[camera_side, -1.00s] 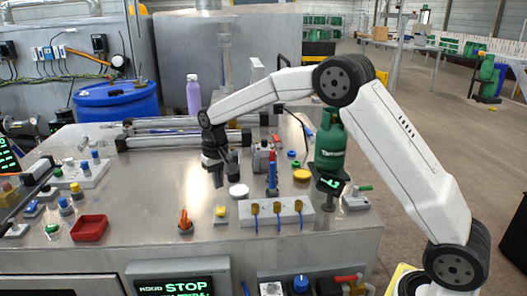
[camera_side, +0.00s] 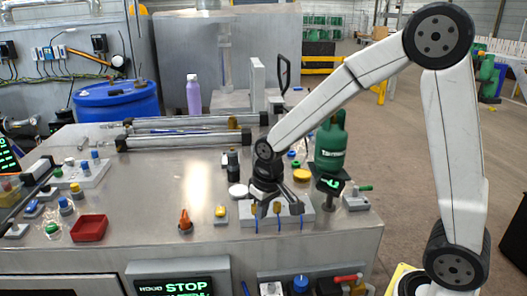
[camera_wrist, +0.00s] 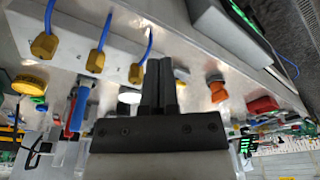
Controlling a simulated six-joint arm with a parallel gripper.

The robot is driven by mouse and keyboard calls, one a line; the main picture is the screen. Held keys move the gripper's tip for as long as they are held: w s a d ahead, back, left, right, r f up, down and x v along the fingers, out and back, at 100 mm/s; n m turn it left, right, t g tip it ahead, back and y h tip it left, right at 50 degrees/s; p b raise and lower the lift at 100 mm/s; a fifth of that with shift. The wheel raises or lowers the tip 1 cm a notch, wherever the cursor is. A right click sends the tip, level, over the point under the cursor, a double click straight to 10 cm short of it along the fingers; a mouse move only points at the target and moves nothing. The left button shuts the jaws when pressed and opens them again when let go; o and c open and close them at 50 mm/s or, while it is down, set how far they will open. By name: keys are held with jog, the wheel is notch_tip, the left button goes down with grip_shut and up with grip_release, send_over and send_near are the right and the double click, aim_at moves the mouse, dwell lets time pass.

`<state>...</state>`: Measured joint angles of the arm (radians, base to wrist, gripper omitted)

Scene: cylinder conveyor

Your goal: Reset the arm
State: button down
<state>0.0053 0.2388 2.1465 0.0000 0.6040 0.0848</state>
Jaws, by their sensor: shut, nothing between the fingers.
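My gripper (camera_side: 278,208) hangs from my bent arm at the front right of the metal table (camera_side: 160,190). It is in front of the white block with brass fittings and blue hoses (camera_side: 246,216) and hides part of it. In the wrist view my gripper (camera_wrist: 158,64) points away with its two fingers together and nothing between them. The white block (camera_wrist: 80,32) with its brass fittings is at the upper left there. I cannot tell whether the gripper touches the block.
A green gas cylinder (camera_side: 330,146) stands on a scale just right of my arm. A red tray (camera_side: 89,228), an orange knob (camera_side: 185,219) and a yellow button (camera_side: 220,211) are to the left. A purple bottle (camera_side: 193,97) and a blue drum (camera_side: 117,102) are behind.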

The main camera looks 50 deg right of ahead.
jog(key=s+f+n, duration=0.1)
jog(key=s+f, duration=0.1)
jog(key=s, duration=0.8)
jog(key=shift+s+f+t, duration=0.15)
jog(key=shift+s+t, duration=0.1)
jog(key=shift+t, duration=0.15)
